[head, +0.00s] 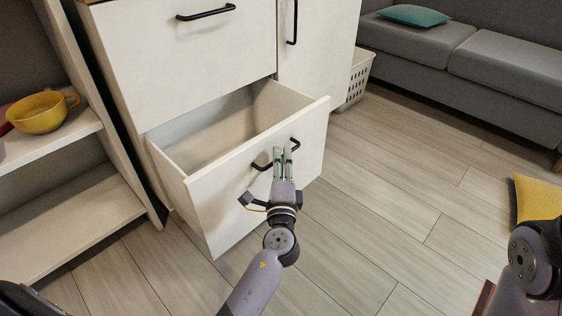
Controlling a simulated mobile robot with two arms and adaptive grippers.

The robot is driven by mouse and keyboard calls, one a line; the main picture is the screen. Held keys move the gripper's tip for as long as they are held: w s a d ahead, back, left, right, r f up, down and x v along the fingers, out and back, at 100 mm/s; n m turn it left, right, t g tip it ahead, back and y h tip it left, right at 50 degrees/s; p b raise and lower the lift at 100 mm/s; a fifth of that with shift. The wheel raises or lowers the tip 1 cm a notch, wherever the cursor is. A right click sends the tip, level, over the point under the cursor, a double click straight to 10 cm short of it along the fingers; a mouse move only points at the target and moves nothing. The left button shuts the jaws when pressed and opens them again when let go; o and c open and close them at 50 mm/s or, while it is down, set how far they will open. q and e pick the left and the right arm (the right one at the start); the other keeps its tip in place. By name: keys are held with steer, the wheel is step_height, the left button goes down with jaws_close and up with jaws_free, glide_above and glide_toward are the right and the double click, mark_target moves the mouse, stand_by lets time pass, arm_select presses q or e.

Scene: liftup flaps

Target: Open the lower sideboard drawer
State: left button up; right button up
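The lower sideboard drawer (232,213) is pulled well out of the white sideboard, and its empty inside shows. Its black handle (262,164) runs across the upper part of the front. My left gripper (284,152) is at the middle of this handle, its two fingers close together and covering part of the bar. It looks shut on the handle. My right arm shows at the lower right edge, but its gripper is out of view.
The upper drawer (190,55) and the door beside it (318,50) are closed. An open shelf with a yellow bowl (40,112) stands at the left. A white basket (356,82), grey sofa (500,70) and yellow cushion (538,198) are at the right. The middle floor is clear.

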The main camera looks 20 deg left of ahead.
arm_select(q)
steer(key=v, duration=1.2)
stand_by(0.4)
